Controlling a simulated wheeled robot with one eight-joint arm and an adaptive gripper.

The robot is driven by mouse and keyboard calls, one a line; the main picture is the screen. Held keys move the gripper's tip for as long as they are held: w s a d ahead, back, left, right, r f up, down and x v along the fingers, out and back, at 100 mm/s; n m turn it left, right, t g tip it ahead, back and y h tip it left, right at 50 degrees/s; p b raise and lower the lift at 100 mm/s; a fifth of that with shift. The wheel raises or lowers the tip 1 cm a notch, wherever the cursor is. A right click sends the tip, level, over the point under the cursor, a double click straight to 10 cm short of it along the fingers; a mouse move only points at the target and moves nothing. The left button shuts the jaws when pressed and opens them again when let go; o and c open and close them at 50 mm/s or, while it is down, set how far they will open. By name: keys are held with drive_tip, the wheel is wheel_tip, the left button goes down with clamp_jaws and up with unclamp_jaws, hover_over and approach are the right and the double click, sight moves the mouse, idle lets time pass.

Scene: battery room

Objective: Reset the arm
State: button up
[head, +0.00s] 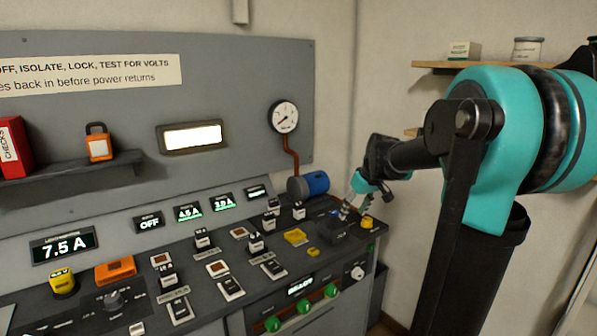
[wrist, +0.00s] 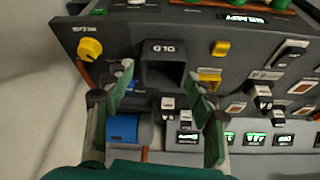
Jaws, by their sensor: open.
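My gripper (head: 350,207) is at the right end of the sloped control desk, at the end of my teal and black arm. In the wrist view its two green-padded fingers (wrist: 158,82) are apart with nothing between them. A dark box marked G10 (wrist: 163,52) with a square hollow lies just beyond the fingertips. I cannot tell whether the fingers touch it.
A yellow knob (head: 366,222) and a blue cylinder (head: 315,183) are close to the gripper. Several breaker switches, a yellow piece (head: 295,236) and an orange block (head: 115,270) are on the desk. A gauge (head: 284,117) hangs on the back panel. Wall shelves are at upper right.

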drive_tip(key=s+f+m+h, duration=0.1)
drive_tip(key=s+f+m, duration=0.1)
drive_tip(key=s+f, duration=0.7)
drive_tip(key=s+d+f+m+h, duration=0.1)
drive_tip(key=s+f+m, duration=0.2)
drive_tip(key=s+f, duration=0.6)
drive_tip(key=s, duration=0.7)
drive_tip(key=shift+d, duration=0.15)
